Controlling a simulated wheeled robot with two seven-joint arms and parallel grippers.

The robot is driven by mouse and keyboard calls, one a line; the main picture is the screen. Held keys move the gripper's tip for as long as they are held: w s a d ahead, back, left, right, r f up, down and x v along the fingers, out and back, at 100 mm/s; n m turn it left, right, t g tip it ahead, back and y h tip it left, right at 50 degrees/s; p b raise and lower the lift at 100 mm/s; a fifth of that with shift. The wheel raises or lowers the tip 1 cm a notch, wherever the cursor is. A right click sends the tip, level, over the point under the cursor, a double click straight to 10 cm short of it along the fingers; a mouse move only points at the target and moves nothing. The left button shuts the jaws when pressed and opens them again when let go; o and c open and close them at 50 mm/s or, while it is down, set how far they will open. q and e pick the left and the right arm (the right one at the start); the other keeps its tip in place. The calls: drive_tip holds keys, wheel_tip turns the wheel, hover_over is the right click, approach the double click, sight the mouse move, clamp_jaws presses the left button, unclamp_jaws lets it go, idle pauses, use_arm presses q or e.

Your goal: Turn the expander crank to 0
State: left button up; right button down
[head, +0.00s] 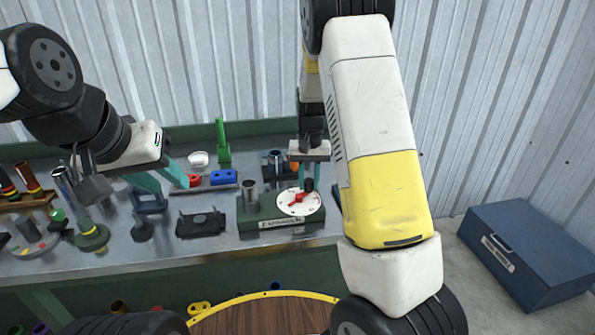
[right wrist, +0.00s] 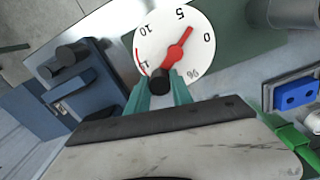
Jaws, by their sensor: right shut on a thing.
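The expander is a dark green block (head: 255,218) with a nameplate on the bench. Its white dial (head: 285,207) lies on top; in the right wrist view the dial (right wrist: 150,30) shows 0, 5, 10 and 15 with a % sign. The red crank (head: 298,198) is on the dial; in the right wrist view the crank's (right wrist: 181,42) pointed end lies between 0 and 5. Its black knob (right wrist: 158,81) is between my right gripper's (right wrist: 159,78) teal fingers, which are shut on it. My left gripper (head: 160,181) is open and empty above the bench, left of the expander.
A metal cylinder (head: 250,193) stands by the dial's left. A blue block (head: 223,177) and a green upright post (head: 222,140) are behind. A black fixture (head: 201,224) is to the left. A blue chest (head: 530,250) stands on the floor at right.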

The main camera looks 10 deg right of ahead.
drive_tip(key=m, duration=0.1)
drive_tip(key=s+m, duration=0.1)
drive_tip(key=shift+d+m, duration=0.25)
drive_tip(key=shift+m, duration=0.15)
drive_tip(key=shift+s+d+m, duration=0.1)
drive_tip(key=shift+s+m, duration=0.25)
drive_tip(key=shift+m, duration=0.65)
drive_tip(key=shift+s+d+m, duration=0.1)
drive_tip(key=shift+s+m, duration=0.2)
drive_tip(key=shift+m, duration=0.7)
drive_tip(key=c, duration=1.1)
unclamp_jaws()
drive_tip(key=shift+r, duration=3.9)
